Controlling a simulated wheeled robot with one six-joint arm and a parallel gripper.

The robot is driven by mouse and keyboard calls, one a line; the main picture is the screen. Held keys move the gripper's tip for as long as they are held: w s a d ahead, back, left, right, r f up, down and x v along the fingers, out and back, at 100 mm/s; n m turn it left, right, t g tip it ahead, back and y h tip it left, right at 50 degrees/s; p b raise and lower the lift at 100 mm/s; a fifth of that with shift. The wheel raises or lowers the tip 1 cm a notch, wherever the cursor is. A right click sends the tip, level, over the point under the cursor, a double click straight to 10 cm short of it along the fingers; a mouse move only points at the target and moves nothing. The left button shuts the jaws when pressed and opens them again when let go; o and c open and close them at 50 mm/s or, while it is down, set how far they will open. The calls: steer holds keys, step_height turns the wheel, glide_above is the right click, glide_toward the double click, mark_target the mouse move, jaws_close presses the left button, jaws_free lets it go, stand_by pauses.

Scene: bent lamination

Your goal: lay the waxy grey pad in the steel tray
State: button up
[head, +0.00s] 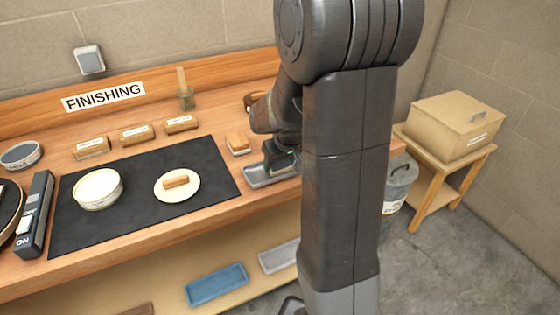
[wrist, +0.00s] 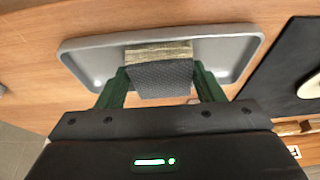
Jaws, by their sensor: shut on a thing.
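My gripper (wrist: 162,88) is shut on a dark grey, textured pad (wrist: 162,78), held between its green fingers. A pale, grainy strip (wrist: 160,52) shows at the pad's far edge; I cannot tell if it is part of the pad. The light grey steel tray (wrist: 228,52) lies on the bench beneath and beyond the fingers, with the pad over its middle. Whether the pad touches the tray floor is unclear. In the head view the gripper (head: 282,162) is over the steel tray (head: 257,181), whose right part my arm partly hides.
A black mat (head: 75,231) left of the tray carries a round cream container (head: 98,188) and a pale disc (head: 177,192) with a brown block. A small wooden block (head: 238,143) sits behind the tray. Labelled blocks (head: 137,133) line the back. A bin (head: 400,175) stands right of the bench.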

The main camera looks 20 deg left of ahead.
steer(key=shift+f, duration=0.2)
steer(key=o, duration=0.9)
steer(key=shift+r, duration=0.1)
steer(key=shift+d+r, duration=0.1)
steer(key=shift+r, duration=0.4)
steer(key=v, duration=1.1)
steer(key=shift+s+r, duration=0.1)
steer(key=shift+s, duration=0.1)
